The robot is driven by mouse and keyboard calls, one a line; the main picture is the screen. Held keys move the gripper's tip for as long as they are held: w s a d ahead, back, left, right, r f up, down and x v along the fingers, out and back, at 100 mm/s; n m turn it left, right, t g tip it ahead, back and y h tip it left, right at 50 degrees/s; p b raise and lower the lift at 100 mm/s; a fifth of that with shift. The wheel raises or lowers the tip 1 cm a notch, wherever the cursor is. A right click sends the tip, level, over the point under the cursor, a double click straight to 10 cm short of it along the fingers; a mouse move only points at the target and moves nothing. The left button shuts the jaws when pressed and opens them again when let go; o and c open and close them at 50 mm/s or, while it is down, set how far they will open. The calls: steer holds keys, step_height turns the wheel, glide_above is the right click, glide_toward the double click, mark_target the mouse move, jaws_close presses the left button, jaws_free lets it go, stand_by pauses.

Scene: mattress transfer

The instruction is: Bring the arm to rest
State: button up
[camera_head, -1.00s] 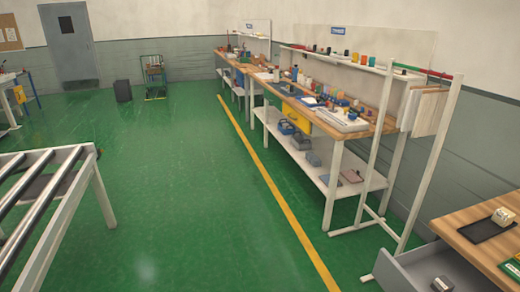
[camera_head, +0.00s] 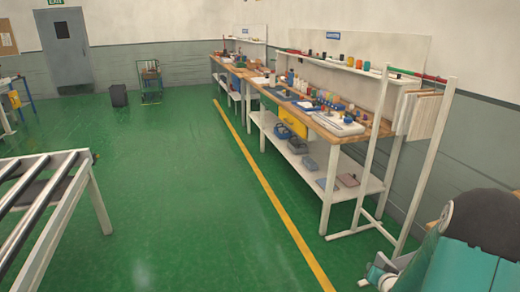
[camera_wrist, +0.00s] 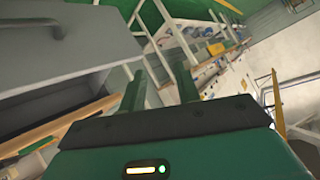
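My gripper (camera_wrist: 158,80) shows in the wrist view as two dark green fingers with a clear gap between them. It is open, and I see nothing held in it. Part of my arm, teal with a dark round joint, fills the lower right corner of the head view. It hides most of the wooden table there. In the wrist view a grey drawer front (camera_wrist: 70,45) with a bar handle lies to the left of the fingers, apart from them as far as I can tell.
A long workbench (camera_head: 375,128) with tools and a lower shelf runs along the right wall. A white rack frame (camera_head: 428,165) stands at its near end. A roller table (camera_head: 75,185) is at the left. The green floor (camera_head: 180,190) between is clear.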

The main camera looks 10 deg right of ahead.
steer(key=a+r+n+g, duration=0.3)
steer(key=a+r+n, duration=0.1)
steer(key=a+r, duration=1.3)
steer(key=s+a+r+n+g+y, duration=0.1)
steer(key=s+a+r, duration=0.3)
steer(key=s+a, duration=0.4)
steer(key=s+a+r+n+g+y, duration=0.1)
steer(key=s+a+r+n+y, duration=0.2)
steer(key=s+a, duration=0.6)
step_height(320, 180, up, 2)
steer(key=shift+r+n, duration=0.2)
steer(key=shift+n, duration=0.2)
steer(key=shift+d, duration=0.25)
